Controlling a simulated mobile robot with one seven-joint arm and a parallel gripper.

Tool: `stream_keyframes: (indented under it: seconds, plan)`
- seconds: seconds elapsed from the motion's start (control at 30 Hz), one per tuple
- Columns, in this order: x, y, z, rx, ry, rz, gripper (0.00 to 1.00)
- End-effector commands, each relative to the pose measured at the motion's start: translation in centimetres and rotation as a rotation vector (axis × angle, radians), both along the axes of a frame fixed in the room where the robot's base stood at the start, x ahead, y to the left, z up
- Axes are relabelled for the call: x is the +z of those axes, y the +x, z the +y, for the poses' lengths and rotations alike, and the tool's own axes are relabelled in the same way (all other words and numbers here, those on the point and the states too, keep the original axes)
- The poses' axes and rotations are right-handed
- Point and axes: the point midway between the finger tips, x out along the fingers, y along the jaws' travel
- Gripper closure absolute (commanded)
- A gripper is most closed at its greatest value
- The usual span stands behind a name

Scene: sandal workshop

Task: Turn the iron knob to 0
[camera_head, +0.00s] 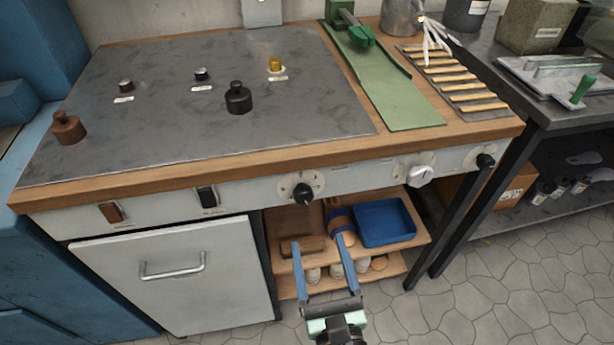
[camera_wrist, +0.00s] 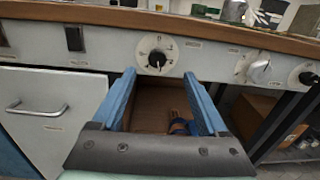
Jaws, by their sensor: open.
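A black knob (camera_head: 303,193) sits on a round pale dial on the white front panel, below the wooden bench edge. It also shows in the wrist view (camera_wrist: 157,60), just beyond and between the fingertips. A white knob (camera_head: 420,175) and another black knob (camera_head: 485,160) are further right on the panel. The labels are too small to read, so I cannot tell by label which is the iron knob, nor its exact setting. My gripper (camera_head: 318,242) has two blue fingers spread apart and empty, below and in front of the first black knob, not touching it.
Left of the dial are a black switch (camera_head: 207,197) and a brown switch (camera_head: 111,212), above a white door with a handle (camera_head: 172,267). Beneath the knobs is an open shelf with a blue tray (camera_head: 385,222). Weights stand on the grey top (camera_head: 190,110). The floor in front is clear.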

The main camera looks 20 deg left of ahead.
Motion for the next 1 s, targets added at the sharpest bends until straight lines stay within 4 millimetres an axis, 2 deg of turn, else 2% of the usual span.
stream_keyframes:
  seconds: [0.1,0.27,0.7,1.0]
  plan:
    - [-0.9,-1.1,-0.3,-0.005,0.127,0.099,0.23]
    - [-1.3,-0.3,0.3,-0.003,0.162,0.12,0.23]
    - [-1.2,6.9,4.8,-0.002,0.157,0.114,0.23]
    - [-1.3,9.4,6.3,-0.004,0.155,0.116,0.23]
